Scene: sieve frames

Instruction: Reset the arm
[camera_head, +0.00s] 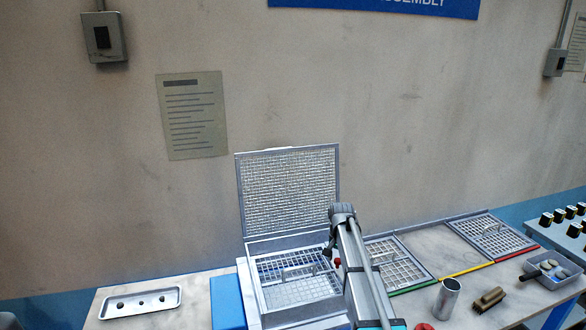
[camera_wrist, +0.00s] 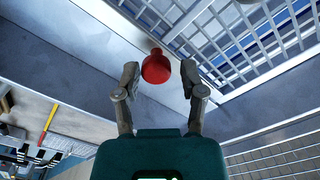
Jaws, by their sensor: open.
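My gripper (camera_wrist: 160,74) is open in the wrist view, one finger on each side of a red knob (camera_wrist: 156,67). The knob appears between the fingertips; I cannot tell whether they touch it. In the head view the red knob (camera_head: 337,263) shows at the right side of an open box (camera_head: 256,294), close beside my arm. The box holds a mesh frame (camera_head: 300,291) with a small handle, and a screened lid (camera_head: 288,190) stands upright behind it. My arm hides part of the box's right side, and the gripper is hard to make out there.
Right of the box lie a green-edged mesh frame (camera_head: 402,270) and a red-edged one (camera_head: 492,236). A metal cup (camera_head: 447,298), a brush (camera_head: 489,299) and a grey bin (camera_head: 552,271) stand near the front right. A metal tray (camera_head: 140,303) and blue block (camera_head: 228,302) are left.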

